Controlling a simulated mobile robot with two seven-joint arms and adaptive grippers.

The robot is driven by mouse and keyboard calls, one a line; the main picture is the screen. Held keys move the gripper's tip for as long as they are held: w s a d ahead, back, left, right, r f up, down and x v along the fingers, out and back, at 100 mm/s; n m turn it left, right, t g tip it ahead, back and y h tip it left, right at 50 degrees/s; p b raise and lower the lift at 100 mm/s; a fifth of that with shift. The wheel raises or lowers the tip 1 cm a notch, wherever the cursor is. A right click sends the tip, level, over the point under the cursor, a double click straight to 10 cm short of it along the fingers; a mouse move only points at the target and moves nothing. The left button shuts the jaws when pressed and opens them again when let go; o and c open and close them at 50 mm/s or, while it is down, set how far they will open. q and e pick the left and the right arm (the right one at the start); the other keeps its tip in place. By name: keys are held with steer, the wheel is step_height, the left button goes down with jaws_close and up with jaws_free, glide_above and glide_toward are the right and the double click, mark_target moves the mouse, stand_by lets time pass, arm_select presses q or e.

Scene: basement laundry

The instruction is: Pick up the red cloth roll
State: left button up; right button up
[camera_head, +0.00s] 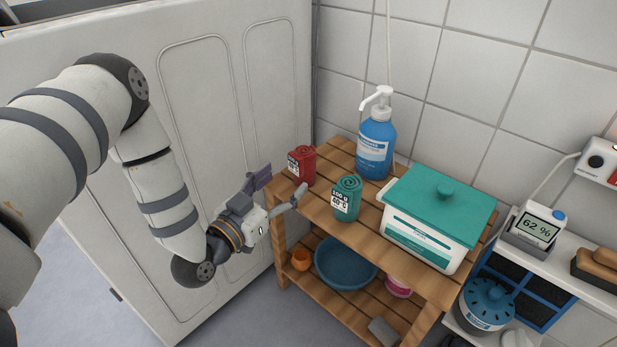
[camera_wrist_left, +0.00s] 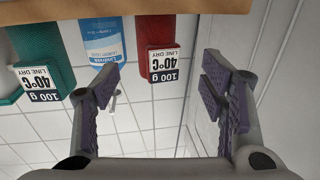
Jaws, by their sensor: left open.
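The red cloth roll (camera_head: 302,164) stands upright at the left end of the wooden shelf's top board, with a white label on its side. It also shows in the left wrist view (camera_wrist_left: 156,32), ahead of the fingers and upside down, its label reading 100 g, 40 °C, LINE DRY. My left gripper (camera_head: 279,188) is open and empty, in front of the shelf's left end, apart from the roll. In the left wrist view the roll lies between the lines of the two fingers (camera_wrist_left: 158,85). My right gripper is not in view.
A green cloth roll (camera_head: 347,199) stands to the right of the red one. A blue pump bottle (camera_head: 376,146) stands behind, and a white tub with green lid (camera_head: 437,209) sits farther right. The wooden shelf (camera_head: 391,240) holds a blue bowl (camera_head: 344,264) below. A white panelled surface (camera_head: 200,100) rises at left.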

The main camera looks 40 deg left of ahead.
mark_target(298, 172)
arm_select(q)
steer(key=w+b, duration=0.1)
steer(key=w, duration=0.1)
steer(key=w+b, duration=0.1)
steer(key=w, duration=0.2)
steer(key=w+f+b, duration=0.1)
steer(key=w, duration=0.2)
steer(key=shift+w+a, duration=0.1)
steer(key=shift+a, duration=0.1)
steer(key=shift+r, duration=0.15)
steer(key=c, duration=1.3)
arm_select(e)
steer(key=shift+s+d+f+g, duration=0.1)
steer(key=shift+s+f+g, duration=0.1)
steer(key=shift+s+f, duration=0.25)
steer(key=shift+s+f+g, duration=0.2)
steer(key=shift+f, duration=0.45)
